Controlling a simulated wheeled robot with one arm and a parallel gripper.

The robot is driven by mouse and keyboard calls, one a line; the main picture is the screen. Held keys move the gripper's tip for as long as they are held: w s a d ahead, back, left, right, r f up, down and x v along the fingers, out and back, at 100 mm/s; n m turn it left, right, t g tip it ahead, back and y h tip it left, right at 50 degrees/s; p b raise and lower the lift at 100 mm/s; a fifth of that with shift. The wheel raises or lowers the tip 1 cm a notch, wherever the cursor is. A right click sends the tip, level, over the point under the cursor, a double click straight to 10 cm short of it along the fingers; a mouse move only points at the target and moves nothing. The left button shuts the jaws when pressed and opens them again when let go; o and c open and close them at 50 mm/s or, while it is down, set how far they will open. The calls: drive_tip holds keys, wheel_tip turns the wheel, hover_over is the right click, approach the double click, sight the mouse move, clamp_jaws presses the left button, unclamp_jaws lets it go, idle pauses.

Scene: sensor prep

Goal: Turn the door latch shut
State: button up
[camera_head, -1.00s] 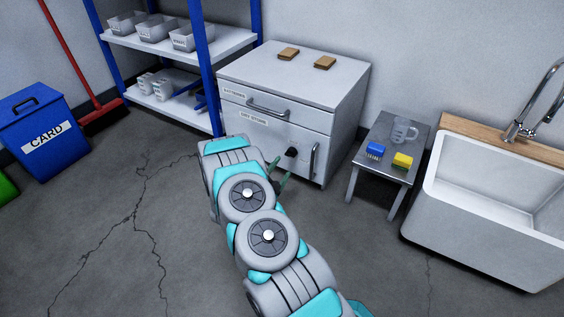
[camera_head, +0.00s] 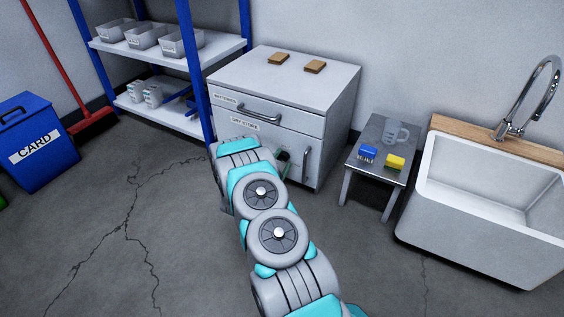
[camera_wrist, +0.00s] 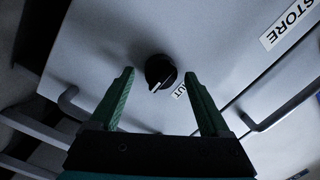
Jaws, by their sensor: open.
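The door latch (camera_wrist: 160,71) is a round black knob with a pale pointer mark, on the grey cabinet door in the wrist view. A small label, partly readable as "UT", lies beside it. My gripper (camera_wrist: 163,98) has two green fingers spread apart, one to each side of the knob in the picture, with nothing between them. I cannot tell whether the fingertips reach the knob's depth. In the head view the cabinet door (camera_head: 252,137) is largely behind my arm, and a green finger (camera_head: 286,170) shows in front of it. The knob is mostly hidden there.
The door's vertical handle (camera_head: 306,163) is right of the latch, and a drawer handle (camera_head: 259,112) is above. A small metal table (camera_head: 382,172) with a jug, blue and yellow items stands to the right, beside a sink (camera_head: 490,190). A shelf rack (camera_head: 190,120) stands left.

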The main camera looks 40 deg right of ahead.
clamp_jaws()
idle(0.6)
